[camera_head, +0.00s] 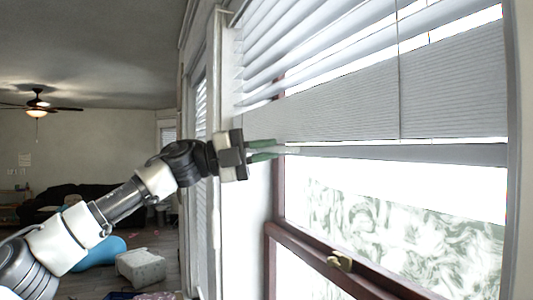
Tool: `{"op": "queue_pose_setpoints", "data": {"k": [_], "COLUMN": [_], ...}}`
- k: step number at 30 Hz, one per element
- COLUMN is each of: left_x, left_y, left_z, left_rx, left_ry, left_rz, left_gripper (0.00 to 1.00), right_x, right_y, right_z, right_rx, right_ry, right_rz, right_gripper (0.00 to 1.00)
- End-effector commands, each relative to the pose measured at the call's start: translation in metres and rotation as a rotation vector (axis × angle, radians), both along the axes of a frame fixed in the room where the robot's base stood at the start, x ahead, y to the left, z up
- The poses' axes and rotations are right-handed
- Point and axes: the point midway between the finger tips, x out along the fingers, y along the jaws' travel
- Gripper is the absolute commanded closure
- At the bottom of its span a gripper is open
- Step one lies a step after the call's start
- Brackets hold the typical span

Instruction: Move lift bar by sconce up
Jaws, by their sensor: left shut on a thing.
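The lift bar (400,152) is the pale grey bottom rail of the window blind, running across the upper part of the window. My left gripper (284,150) comes in from the left, and its green fingers are shut on the bar's left end. The blind's pleated section (350,105) hangs just above the bar, with open slats above that. No sconce can be made out. My right gripper is not in view.
Further back are a dark sofa (75,195), a blue chair (98,254), a pale ottoman (140,266) and a ceiling fan (38,104).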

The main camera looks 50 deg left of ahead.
Motion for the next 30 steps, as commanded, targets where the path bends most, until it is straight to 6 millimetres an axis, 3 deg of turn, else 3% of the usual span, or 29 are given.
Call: {"op": "queue_pose_setpoints", "data": {"k": [15,16,20,30], "left_x": [-0.0015,-0.0016,-0.0015,-0.0023], "left_y": [0.0017,0.0016,0.0013,0.0024], "left_z": [0.0118,0.0121,0.0115,0.0064], "left_rx": [-0.005,-0.005,-0.003,-0.002], "left_ry": [-0.010,-0.011,-0.010,-0.004], "left_rz": [0.006,0.006,0.005,0.002], "left_gripper": [1.00,0.83,0.63,0.63], "right_x": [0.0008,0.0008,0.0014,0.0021], "right_y": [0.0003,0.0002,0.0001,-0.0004], "right_z": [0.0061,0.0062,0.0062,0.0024], "right_rx": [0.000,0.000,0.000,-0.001], "right_ry": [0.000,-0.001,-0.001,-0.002], "right_rz": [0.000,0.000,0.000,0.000], "right_gripper": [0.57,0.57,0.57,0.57]}}
